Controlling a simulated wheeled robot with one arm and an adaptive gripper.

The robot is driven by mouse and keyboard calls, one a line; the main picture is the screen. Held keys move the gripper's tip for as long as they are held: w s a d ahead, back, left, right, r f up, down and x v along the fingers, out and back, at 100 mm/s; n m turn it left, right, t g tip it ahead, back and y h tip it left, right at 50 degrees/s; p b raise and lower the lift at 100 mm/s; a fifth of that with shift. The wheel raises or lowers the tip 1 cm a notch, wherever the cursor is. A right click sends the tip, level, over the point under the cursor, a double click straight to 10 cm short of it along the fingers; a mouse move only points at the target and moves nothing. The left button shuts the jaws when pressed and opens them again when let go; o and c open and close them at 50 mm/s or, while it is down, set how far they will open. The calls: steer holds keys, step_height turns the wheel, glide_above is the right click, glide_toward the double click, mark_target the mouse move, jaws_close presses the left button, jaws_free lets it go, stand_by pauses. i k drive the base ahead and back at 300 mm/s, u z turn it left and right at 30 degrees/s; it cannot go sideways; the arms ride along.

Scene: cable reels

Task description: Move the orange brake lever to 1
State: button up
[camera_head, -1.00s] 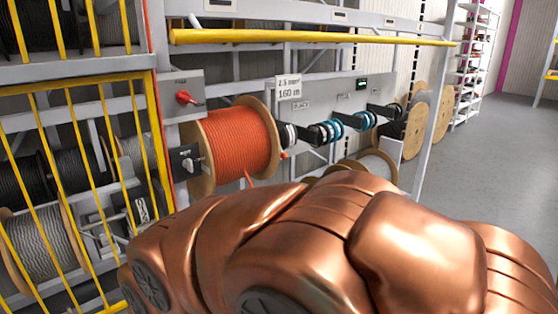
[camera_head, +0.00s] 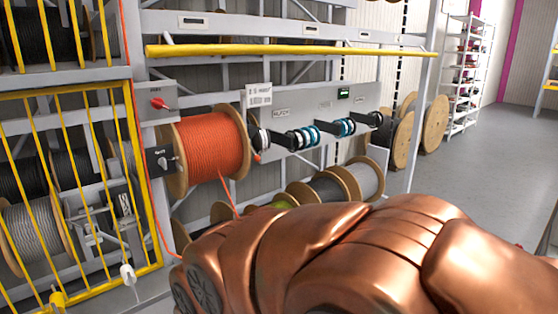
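A red-orange lever or knob (camera_head: 159,103) sits on a grey box (camera_head: 150,88) at the upper left of the rack. Its setting and the marks around it are too small to read. A black box with a pale rotary switch (camera_head: 162,160) is mounted below it. A reel of orange cable (camera_head: 213,145) stands just to the right of both. A small orange piece (camera_head: 257,157) shows at the reel's right side; I cannot tell which orange part is the brake lever. My copper-coloured arm fills the bottom of the picture. My gripper is not visible.
A yellow bar (camera_head: 290,50) runs across the rack above the reel. A yellow barred gate (camera_head: 80,190) stands at the left. Grey panel with small spools (camera_head: 320,110) is right of the reel. Several reels (camera_head: 362,180) stand low behind my arm. Floor at the right (camera_head: 480,170) is open.

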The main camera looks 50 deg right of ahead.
mark_target(257, 158)
steer(key=z, duration=0.7)
steer(key=i, duration=0.4)
